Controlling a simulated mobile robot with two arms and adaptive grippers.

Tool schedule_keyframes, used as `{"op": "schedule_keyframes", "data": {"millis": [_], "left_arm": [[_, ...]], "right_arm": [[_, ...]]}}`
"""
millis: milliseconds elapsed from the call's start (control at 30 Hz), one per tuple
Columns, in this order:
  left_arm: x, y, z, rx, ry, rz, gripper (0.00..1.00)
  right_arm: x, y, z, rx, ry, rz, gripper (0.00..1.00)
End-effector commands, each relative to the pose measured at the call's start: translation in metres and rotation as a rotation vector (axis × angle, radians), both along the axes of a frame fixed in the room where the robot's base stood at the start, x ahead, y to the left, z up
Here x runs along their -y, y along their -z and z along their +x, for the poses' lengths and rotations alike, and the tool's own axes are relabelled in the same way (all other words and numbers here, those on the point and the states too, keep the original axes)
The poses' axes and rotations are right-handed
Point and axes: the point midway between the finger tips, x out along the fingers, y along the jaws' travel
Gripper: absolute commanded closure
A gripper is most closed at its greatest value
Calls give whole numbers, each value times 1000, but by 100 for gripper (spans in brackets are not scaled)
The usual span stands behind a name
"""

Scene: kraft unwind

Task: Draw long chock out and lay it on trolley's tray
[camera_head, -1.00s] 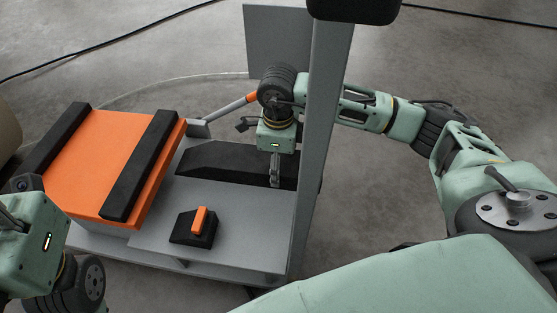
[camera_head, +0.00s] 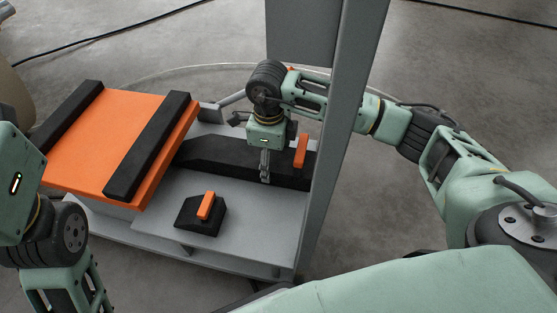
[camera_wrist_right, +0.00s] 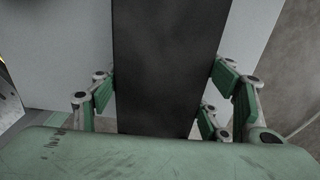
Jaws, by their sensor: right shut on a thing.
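The long chock (camera_head: 220,155) is a long black wedge with an orange grip (camera_head: 302,150) near its right end. It lies along the back of a grey deck (camera_head: 258,215), by a grey upright post. My right gripper (camera_head: 265,176) points down and is shut on the chock's middle, left of the orange grip. In the right wrist view the dark chock (camera_wrist_right: 170,65) runs between the green-padded fingers. My left arm shows at the left edge, but its fingertips are out of frame. I cannot tell which surface is the trolley's tray.
A short black chock (camera_head: 187,217) with an orange grip stands on the deck's front. An orange slab (camera_head: 95,130) with two black bars is at the left. The grey post (camera_head: 345,120) rises close to my right arm. Open concrete floor lies beyond.

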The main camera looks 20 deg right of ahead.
Motion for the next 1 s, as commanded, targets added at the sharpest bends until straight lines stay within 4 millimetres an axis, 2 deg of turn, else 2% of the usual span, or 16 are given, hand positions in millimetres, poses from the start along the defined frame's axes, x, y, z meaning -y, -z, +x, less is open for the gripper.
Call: {"op": "schedule_keyframes", "data": {"millis": [367, 400, 600, 1000], "left_arm": [[0, 0, 0, 1, 0, 0, 60], [0, 0, 0, 1, 0, 0, 60], [0, 0, 0, 1, 1, 0, 60], [-1, -1, -1, 3, -2, -1, 60]], "right_arm": [[-2, -1, 3, 2, 0, 0, 86], [-2, -1, 3, 2, 0, 0, 28], [-2, -1, 2, 1, 0, 0, 10], [-2, -1, 2, -1, 0, -2, 8]]}}
